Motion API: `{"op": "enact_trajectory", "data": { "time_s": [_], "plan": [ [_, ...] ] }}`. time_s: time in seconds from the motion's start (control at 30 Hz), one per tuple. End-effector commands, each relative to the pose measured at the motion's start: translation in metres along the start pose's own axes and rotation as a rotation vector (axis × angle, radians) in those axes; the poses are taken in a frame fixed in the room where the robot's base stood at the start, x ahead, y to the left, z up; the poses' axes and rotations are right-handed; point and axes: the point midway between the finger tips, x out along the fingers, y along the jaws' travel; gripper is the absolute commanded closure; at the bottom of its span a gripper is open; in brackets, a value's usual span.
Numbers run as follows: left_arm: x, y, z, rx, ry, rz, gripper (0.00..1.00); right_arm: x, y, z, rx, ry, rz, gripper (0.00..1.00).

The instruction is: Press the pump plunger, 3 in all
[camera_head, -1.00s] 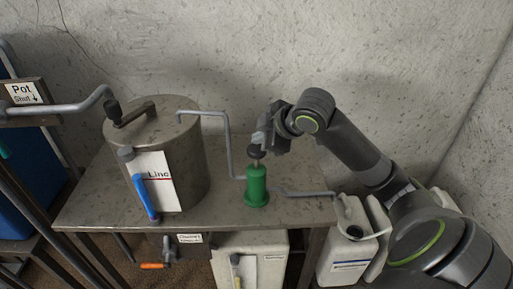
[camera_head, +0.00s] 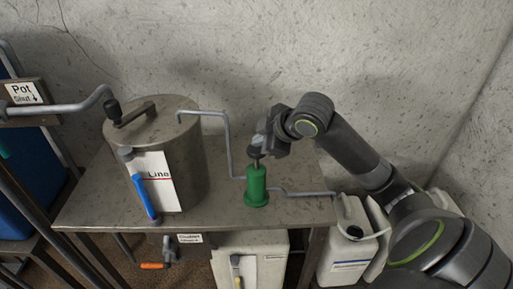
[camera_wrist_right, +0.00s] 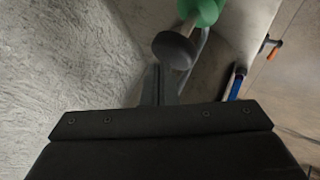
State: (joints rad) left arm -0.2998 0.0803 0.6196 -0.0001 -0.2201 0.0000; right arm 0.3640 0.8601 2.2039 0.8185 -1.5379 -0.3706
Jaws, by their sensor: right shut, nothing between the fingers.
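The green pump (camera_head: 256,188) stands upright on the metal table, right of the pot. Its plunger has a dark round knob (camera_head: 255,142) on a thin rod, and a length of rod shows above the green body. My right gripper (camera_head: 262,134) is shut and empty, right at the knob and partly covering it. In the right wrist view the shut fingers (camera_wrist_right: 158,78) point toward the grey knob (camera_wrist_right: 174,50), with the green body (camera_wrist_right: 204,10) beyond it. Whether fingers and knob touch, I cannot tell. My left gripper is not in view.
A metal pot (camera_head: 190,165) with a blue-handled sight line stands left of the pump. A bent pipe (camera_head: 229,150) runs from pot to pump. White jugs (camera_head: 345,250) stand right of the table (camera_head: 105,205). A wall is close behind.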

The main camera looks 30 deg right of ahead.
Motion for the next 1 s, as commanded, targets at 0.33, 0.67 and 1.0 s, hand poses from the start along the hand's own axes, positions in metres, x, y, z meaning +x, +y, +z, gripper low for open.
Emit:
{"op": "enact_trajectory", "data": {
  "time_s": [0.33,0.67,1.0],
  "plan": [
    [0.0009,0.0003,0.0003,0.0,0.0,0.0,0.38,0.0009,-0.0006,0.0006,0.0,0.0,0.0,1.0],
    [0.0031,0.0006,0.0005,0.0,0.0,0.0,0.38,0.0037,-0.0027,0.0026,-0.001,0.0,0.0,1.0],
    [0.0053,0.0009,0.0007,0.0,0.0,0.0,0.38,0.0067,-0.0049,0.0049,0.0,0.0,-0.001,1.0]
  ]
}}
